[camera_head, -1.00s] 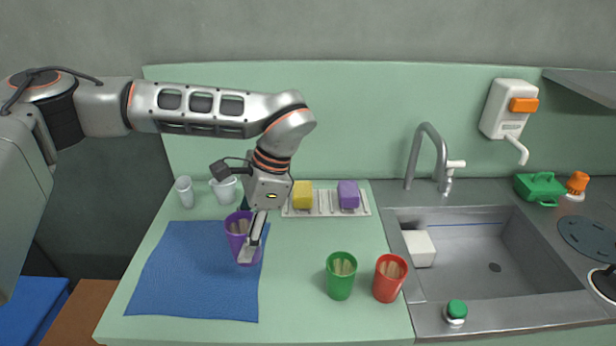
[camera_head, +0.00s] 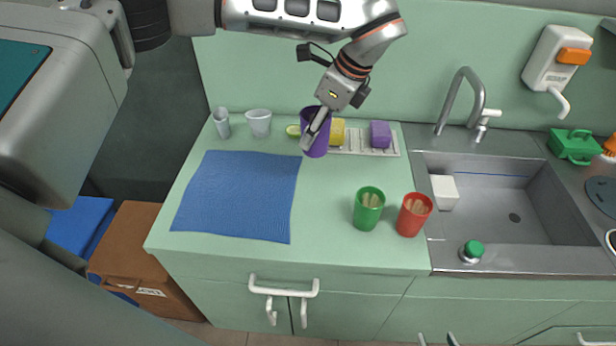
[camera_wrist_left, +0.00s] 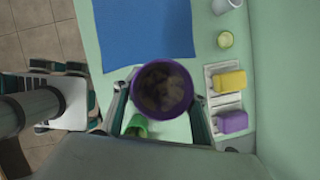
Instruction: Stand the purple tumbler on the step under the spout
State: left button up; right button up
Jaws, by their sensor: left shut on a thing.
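The purple tumbler (camera_head: 318,143) is held upright, or nearly so, by my left gripper (camera_head: 311,134), in front of the rack at the back of the counter. In the left wrist view I look down into the tumbler (camera_wrist_left: 163,64); brownish pieces show dimly inside. The gripper's fingers (camera_wrist_left: 160,108) lie on both sides of it. My right gripper is not in view.
A green cup (camera_head: 368,210) and a red cup (camera_head: 412,216) with sticks stand at the front right. A blue mat (camera_head: 240,195) lies left. A rack (camera_head: 365,150) holds yellow and purple blocks. The sink (camera_head: 490,215) and faucet (camera_head: 470,85) are right. The mid counter is clear.

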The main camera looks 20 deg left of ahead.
pick_arm(q)
notch_tip(320, 180, down, 16)
jog(key=shift+r+p, duration=0.2)
jog(key=shift+p, duration=0.25)
jog(key=shift+f, duration=0.1)
jog(key=o, duration=0.8)
jog(key=shift+f, duration=0.1)
jog(key=o, duration=0.3)
